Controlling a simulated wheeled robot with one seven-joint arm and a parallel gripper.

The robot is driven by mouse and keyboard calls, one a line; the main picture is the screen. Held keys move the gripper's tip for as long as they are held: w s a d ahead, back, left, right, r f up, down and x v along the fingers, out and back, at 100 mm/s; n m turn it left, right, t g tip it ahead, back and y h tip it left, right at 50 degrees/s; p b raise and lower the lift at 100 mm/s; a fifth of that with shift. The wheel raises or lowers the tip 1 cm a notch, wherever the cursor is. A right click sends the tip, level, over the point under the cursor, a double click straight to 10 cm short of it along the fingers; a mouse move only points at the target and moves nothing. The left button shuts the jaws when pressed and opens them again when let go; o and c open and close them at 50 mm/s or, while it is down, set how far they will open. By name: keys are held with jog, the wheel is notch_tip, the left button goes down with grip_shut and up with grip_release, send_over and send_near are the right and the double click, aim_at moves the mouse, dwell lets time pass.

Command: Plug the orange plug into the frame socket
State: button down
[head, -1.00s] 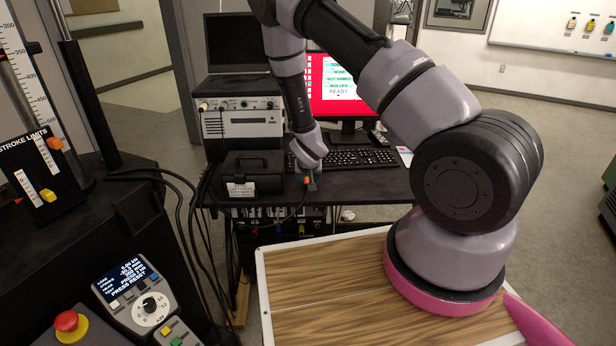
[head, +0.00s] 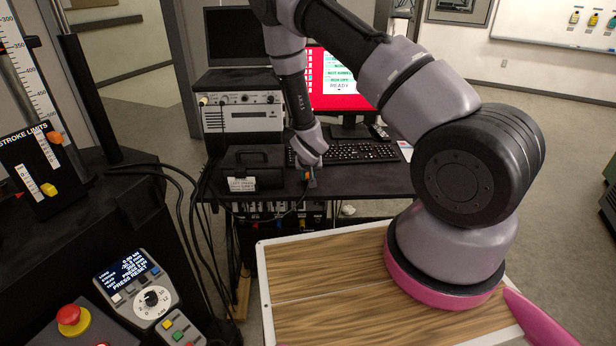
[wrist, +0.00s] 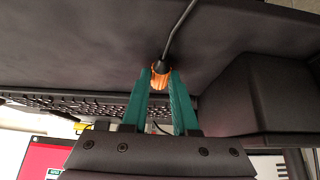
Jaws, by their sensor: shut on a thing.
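The orange plug (wrist: 161,78) sits between the two green fingertips of my gripper (wrist: 160,90) in the wrist view, with a dark cable running from its end. The gripper is shut on the plug. In the head view my gripper (head: 307,180) is small, just at the front edge of the black desk, and the plug (head: 306,174) shows only as a small orange spot. The cable hangs down from there towards the equipment under the desk. I cannot make out the frame socket for certain.
The black desk (head: 365,180) holds a keyboard (head: 358,153), a black case (head: 252,171) and a red-screened monitor (head: 330,85). At left stand a test machine's stroke-limit panel (head: 38,160) and a control box with a red button (head: 72,318). A wood-topped surface (head: 320,290) lies in front.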

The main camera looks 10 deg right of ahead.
aim_at(308, 178)
jog(key=shift+r, duration=2.55)
jog(key=shift+d, duration=0.1)
